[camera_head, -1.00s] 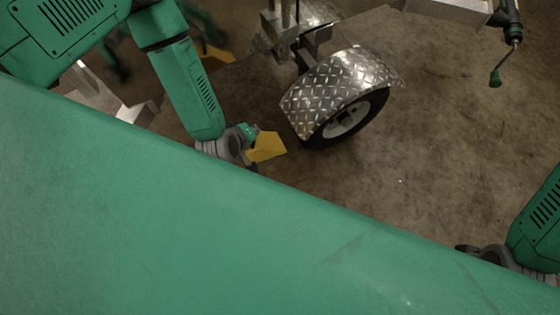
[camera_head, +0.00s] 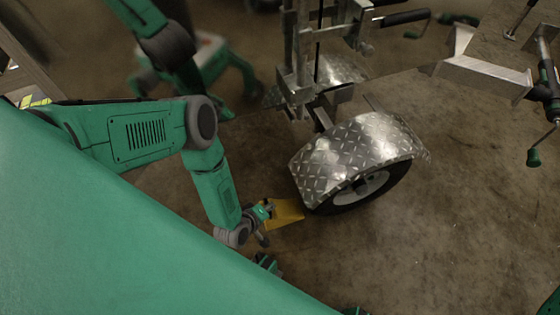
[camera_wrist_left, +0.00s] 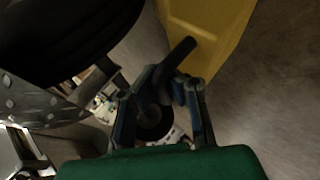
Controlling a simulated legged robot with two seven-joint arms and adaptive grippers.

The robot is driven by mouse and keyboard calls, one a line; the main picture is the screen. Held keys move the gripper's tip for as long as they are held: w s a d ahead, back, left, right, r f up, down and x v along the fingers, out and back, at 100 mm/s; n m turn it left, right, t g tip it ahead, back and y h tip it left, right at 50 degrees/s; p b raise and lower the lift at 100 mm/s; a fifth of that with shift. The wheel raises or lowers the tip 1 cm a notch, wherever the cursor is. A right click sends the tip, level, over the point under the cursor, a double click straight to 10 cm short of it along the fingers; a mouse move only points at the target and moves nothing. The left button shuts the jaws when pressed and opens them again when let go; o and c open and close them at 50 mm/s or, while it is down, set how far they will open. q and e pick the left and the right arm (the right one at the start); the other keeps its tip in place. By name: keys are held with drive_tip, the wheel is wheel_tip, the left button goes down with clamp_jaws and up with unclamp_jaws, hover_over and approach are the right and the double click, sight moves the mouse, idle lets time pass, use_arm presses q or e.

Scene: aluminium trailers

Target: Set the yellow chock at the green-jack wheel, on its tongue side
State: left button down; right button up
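The yellow chock (camera_head: 285,213) is low by the floor, close to the left end of the near trailer wheel (camera_head: 372,190), which sits under a diamond-plate fender (camera_head: 352,155). Whether chock and tyre touch I cannot tell. My left gripper (camera_head: 264,212) is at the chock's left side. In the left wrist view, the chock (camera_wrist_left: 215,30) fills the top right, with its dark handle (camera_wrist_left: 177,58) between the fingertips of my left gripper (camera_wrist_left: 160,88), which appear closed on it. The dark tyre (camera_wrist_left: 70,45) is at the upper left. My right gripper is out of view.
A metal post assembly (camera_head: 300,85) stands behind the wheel. An aluminium trailer frame (camera_head: 485,75) extends at the upper right, with a green-ended crank (camera_head: 535,157) hanging there. Bare floor (camera_head: 430,250) lies to the right of and in front of the wheel.

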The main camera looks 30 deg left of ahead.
sight(283, 208)
use_arm(q)
drive_tip(key=f+b, duration=0.1)
drive_tip(key=f, duration=0.1)
drive_tip(key=f+b, duration=0.1)
drive_tip(key=f, duration=0.2)
drive_tip(key=shift+d, duration=0.2)
drive_tip(key=shift+a+f+b, duration=0.1)
drive_tip(key=shift+f+b, duration=0.35)
wheel_tip(283, 208, down, 4)
drive_tip(key=shift+r+b, duration=0.2)
drive_tip(key=shift+b, duration=0.85)
drive_tip(key=shift+r, duration=0.15)
drive_tip(key=c, duration=1.7)
unclamp_jaws()
